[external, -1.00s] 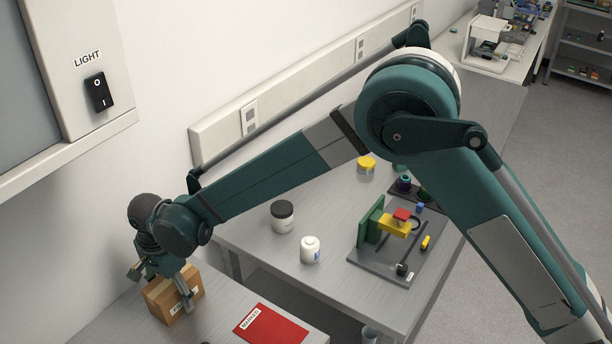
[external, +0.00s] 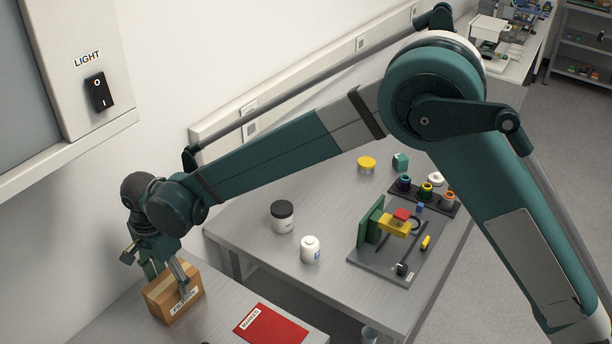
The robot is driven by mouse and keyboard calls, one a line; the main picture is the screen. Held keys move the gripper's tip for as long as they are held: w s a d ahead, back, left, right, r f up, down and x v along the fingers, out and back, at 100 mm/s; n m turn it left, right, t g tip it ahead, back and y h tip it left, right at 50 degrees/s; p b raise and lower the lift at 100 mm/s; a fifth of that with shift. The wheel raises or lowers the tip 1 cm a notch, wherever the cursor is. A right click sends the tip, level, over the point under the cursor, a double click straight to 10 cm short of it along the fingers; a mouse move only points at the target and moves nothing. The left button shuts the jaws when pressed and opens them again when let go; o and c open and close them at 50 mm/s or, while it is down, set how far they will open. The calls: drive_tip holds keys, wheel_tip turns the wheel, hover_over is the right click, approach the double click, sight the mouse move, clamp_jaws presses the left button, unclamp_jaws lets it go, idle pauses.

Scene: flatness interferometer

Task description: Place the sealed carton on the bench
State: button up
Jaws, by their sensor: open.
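The sealed brown carton (external: 184,305), with tape on top and a white label on its front, sits upright on the grey bench (external: 225,310) at the lower left. My gripper (external: 168,280) is open and points down at the carton. One finger shows in front of the carton's upper part; the other is partly hidden behind it. I cannot tell whether either finger touches the carton.
A red manual (external: 271,326) lies right of the carton. On the neighbouring table (external: 330,215) stand a dark-lidded jar (external: 282,217), a white bottle (external: 310,250), a yellow-lidded tub (external: 367,166) and a grey plate with a green bracket (external: 370,222). A wall with a light switch (external: 99,92) is close on the left.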

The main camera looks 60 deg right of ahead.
wheel_tip(320, 180, up, 6)
drive_tip(key=shift+r, duration=0.25)
idle(0.7)
drive_tip(key=shift+s+d+r, duration=0.2)
drive_tip(key=shift+r, duration=0.25)
drive_tip(key=s+d+r+n+t, duration=0.2)
drive_tip(key=s+d+r+n, duration=0.3)
drive_tip(key=s+r, duration=0.55)
drive_tip(key=s+d+r+n+t, duration=0.1)
drive_tip(key=s+d+r+n, duration=0.3)
drive_tip(key=s+d+r, duration=0.5)
drive_tip(key=s+d+n+t, duration=0.1)
drive_tip(key=s+d+n, duration=0.1)
drive_tip(key=s, duration=0.8)
drive_tip(key=s+d+f+n+t, duration=0.1)
drive_tip(key=s+n, duration=0.3)
drive_tip(key=s, duration=0.6)
drive_tip(key=s+d+f+n+t, duration=0.1)
drive_tip(key=s+d+n+t, duration=0.1)
drive_tip(key=s, duration=0.9)
drive_tip(key=shift+d+f+n, duration=0.2)
drive_tip(key=shift+d+n, duration=0.15)
drive_tip(key=shift+n, duration=0.15)
